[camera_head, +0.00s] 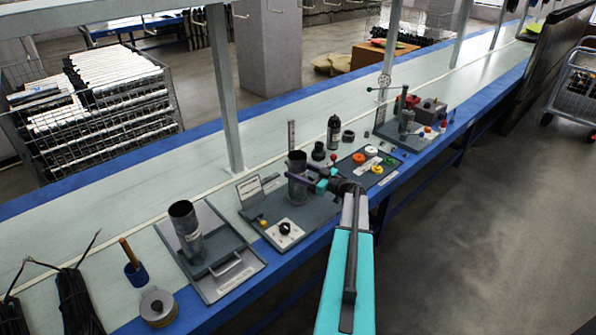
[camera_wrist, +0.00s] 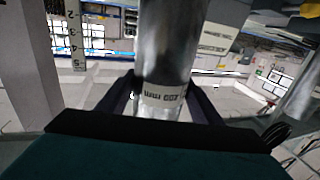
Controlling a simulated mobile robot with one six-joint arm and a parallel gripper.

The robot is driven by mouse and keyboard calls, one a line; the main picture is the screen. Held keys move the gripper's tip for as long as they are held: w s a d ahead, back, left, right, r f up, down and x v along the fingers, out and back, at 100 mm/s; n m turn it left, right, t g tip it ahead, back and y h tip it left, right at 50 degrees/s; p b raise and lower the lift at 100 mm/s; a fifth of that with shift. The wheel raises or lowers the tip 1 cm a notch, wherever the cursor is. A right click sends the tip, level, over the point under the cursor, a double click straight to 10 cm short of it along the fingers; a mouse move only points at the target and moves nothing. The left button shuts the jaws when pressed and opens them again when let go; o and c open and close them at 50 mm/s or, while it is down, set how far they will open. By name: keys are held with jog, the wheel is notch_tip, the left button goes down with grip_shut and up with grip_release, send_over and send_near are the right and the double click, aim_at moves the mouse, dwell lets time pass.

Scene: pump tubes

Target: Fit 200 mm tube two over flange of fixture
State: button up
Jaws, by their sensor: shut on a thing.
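A grey metal tube (camera_head: 297,163) stands upright at the fixture board (camera_head: 255,207) in the head view. In the wrist view the tube (camera_wrist: 168,50) fills the middle and bears an upside-down "200 mm" label. My gripper (camera_head: 304,181) is shut on this tube, with one dark finger on each side of it. The tube's lower end is at the board; I cannot tell whether it is around a flange, as no flange shows. A second grey tube (camera_head: 186,226) stands upright on a tray (camera_head: 222,257) at the left, apart from my gripper.
A graduated upright scale (camera_head: 291,136) stands behind the held tube and also shows in the wrist view (camera_wrist: 75,35). A dial box (camera_head: 285,231) sits on the board's front. Coloured parts (camera_head: 371,151) lie on a dark mat to the right. A black bottle (camera_head: 334,133) stands behind.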

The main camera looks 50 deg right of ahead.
jog(key=shift+f, duration=0.65)
jog(key=o, duration=1.5)
jog(key=b+v, duration=0.2)
jog(key=v, duration=1.1)
jog(key=shift+s+b, duration=0.3)
jog(key=shift+s, duration=0.1)
jog(key=shift+d, duration=0.1)
